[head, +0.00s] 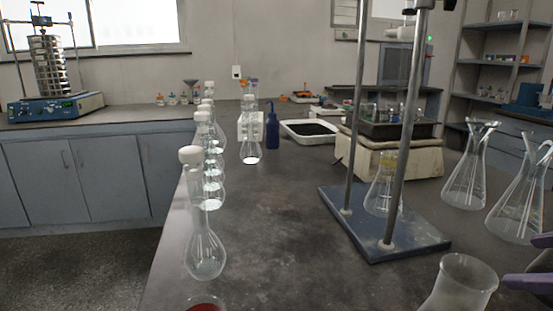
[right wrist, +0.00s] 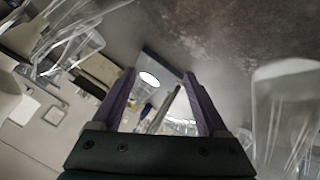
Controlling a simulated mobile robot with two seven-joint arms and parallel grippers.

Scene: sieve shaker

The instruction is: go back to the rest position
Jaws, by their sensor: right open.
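My right gripper (head: 520,262) shows at the right edge of the head view, with its purple fingers pointing left over the bench. In the right wrist view my right gripper (right wrist: 159,76) is open, its two fingers well apart, and I see nothing held between them. A glass beaker (head: 461,285) stands at the bottom right of the head view, just left of the fingers. My left gripper is in neither view.
A retort stand with a blue base (head: 385,225) stands left of the gripper. Conical flasks (head: 466,178) stand behind it. Stoppered volumetric flasks (head: 206,248) line the bench's left edge. A sieve shaker (head: 55,106) stands far left. The middle of the dark bench (head: 275,240) is clear.

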